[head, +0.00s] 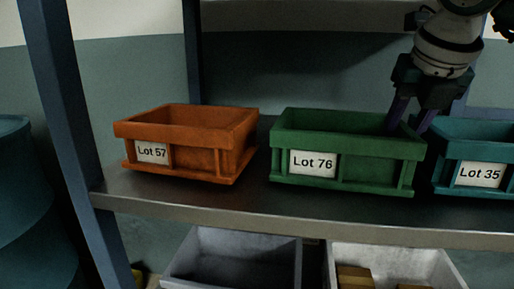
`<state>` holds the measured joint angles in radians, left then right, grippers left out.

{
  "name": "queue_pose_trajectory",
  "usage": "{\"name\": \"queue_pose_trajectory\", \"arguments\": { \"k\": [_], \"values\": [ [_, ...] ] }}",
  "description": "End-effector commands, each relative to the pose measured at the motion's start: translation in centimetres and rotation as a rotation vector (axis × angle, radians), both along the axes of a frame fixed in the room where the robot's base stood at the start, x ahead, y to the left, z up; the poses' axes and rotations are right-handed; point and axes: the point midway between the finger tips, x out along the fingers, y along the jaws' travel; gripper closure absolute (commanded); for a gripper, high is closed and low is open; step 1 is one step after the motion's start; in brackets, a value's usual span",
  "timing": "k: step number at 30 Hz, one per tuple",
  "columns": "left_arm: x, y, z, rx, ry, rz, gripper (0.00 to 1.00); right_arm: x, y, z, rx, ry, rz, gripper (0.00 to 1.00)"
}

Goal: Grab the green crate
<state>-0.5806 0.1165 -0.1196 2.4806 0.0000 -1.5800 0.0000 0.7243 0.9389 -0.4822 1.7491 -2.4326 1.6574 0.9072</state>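The green crate (310,126), labelled "Lot 76", sits upright on the metal shelf in the middle of the head view. My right gripper (410,122) reaches down from the upper right to the crate's right end. Its two fingers point down and stand apart, one over the crate's inside and the other at its right side, so they straddle the right wall. Whether they touch the wall cannot be told. The fingertips are partly hidden by the crate. My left gripper is not in view.
An orange crate (218,160), "Lot 57", stands to the left with a gap. A teal crate (480,150), "Lot 35", stands close on the right. A blue post (65,95) rises at the left. Grey bins (235,262) are below the shelf (290,222).

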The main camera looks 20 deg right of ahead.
Motion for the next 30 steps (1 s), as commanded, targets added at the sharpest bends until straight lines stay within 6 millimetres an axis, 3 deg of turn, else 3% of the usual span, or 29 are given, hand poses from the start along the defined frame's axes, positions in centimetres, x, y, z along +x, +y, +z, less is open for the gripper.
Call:
{"name": "queue_pose_trajectory", "arguments": {
  "k": [6,16,30],
  "values": [
    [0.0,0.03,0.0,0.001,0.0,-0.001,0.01,0.05,-0.03,-0.15,0.0,0.0,0.001,0.63],
    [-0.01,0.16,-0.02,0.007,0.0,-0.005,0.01,0.04,-0.02,-0.11,0.0,0.0,0.0,0.99],
    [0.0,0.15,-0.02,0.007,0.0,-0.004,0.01,0.04,-0.04,-0.1,-0.001,0.0,0.0,1.0]
  ]
}}
